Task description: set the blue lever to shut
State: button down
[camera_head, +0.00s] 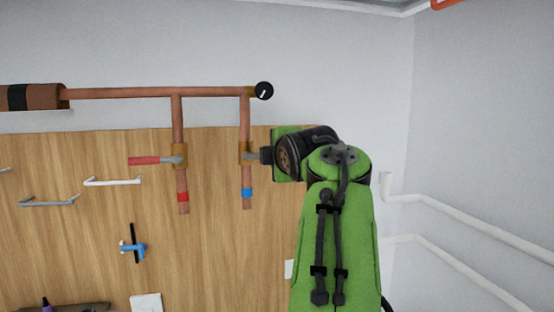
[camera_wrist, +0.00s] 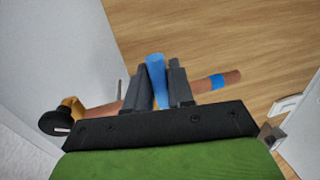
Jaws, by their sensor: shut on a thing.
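The blue lever (camera_wrist: 157,82) lies between the two dark fingers of my gripper (camera_wrist: 158,66) in the wrist view. My gripper is shut on it. The lever runs roughly crosswise to its copper pipe (camera_wrist: 205,84), which carries a blue band (camera_wrist: 219,82). In the head view my gripper (camera_head: 264,155) is at the valve (camera_head: 245,153) on the right-hand copper pipe, reaching it from the right. The lever's blue handle is hidden there by my gripper and wrist. The blue band (camera_head: 247,193) shows below the valve.
A red lever (camera_head: 145,160) points left from the valve on the neighbouring pipe (camera_head: 178,125). A black round gauge (camera_head: 264,91) ends the top pipe. Handles (camera_head: 113,181) and a blue clamp-like tool (camera_head: 134,248) hang on the wooden board (camera_head: 80,235). White pipes (camera_head: 455,215) run along the right wall.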

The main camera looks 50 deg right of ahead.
dwell(0.4)
jog(key=c, duration=1.1)
grip_release()
jog(key=shift+d, duration=0.1)
jog(key=shift+c, duration=0.2)
jog(key=b+v, duration=0.2)
jog(key=v, duration=1.3)
jog(key=shift+s+a+r, duration=0.2)
jog(key=shift+s+a, duration=0.05)
jog(key=shift+a, duration=0.05)
